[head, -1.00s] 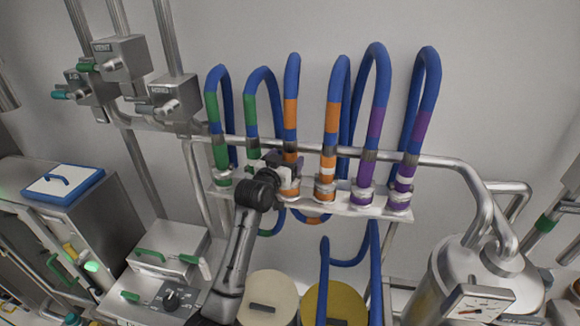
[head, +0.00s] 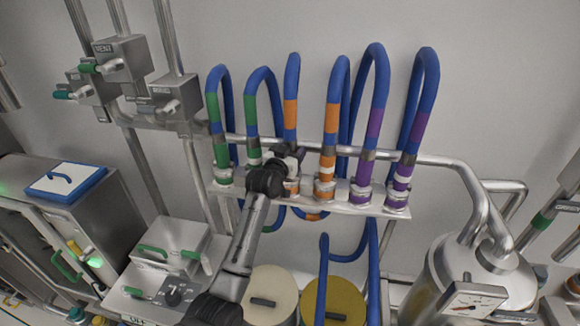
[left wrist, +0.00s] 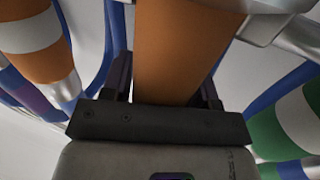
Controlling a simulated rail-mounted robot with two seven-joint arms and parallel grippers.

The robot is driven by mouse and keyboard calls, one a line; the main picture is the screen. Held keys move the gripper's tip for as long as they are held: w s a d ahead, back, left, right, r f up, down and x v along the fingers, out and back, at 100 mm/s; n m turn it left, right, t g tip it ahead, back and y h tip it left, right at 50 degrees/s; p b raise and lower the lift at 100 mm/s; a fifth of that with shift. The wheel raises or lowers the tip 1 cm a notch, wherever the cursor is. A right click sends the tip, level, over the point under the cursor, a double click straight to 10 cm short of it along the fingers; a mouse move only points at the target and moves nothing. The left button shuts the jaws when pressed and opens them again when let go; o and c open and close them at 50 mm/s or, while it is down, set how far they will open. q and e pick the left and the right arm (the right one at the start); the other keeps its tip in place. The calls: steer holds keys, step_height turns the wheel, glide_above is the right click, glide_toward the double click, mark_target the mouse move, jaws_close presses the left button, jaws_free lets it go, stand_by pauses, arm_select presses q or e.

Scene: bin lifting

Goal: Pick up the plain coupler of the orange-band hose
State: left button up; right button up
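The orange-band hose with no white ring near its lower end stands third from left in the rack. Its orange and steel coupler (head: 292,188) is partly hidden by my left gripper (head: 288,157). In the left wrist view the plain orange coupler (left wrist: 178,50) lies between the two dark fingers (left wrist: 165,92) of my left gripper, one on each side. Whether they press on it I cannot tell. The other orange-band coupler (head: 326,182) has a white ring and stands just right; it shows in the left wrist view (left wrist: 32,38) at upper left. My right gripper is not in view.
The couplers stand on a steel rack shelf (head: 345,207). A green coupler (head: 254,158) is close on the left, and purple ones (head: 362,190) stand to the right. A steel pipe (head: 430,160) runs behind the hoses. Two round lids (head: 268,290) lie below.

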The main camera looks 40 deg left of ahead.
mark_target(293, 136)
arm_select(q)
steer(key=shift+r, duration=0.1)
steer(key=c, duration=0.7)
steer(key=shift+r, duration=0.1)
step_height(293, 136, up, 8)
steer(key=b, duration=0.2)
steer(key=shift+r+b, duration=0.2)
steer(key=shift+b, duration=0.1)
steer(key=shift+r, duration=0.65)
steer(key=shift+d, duration=0.1)
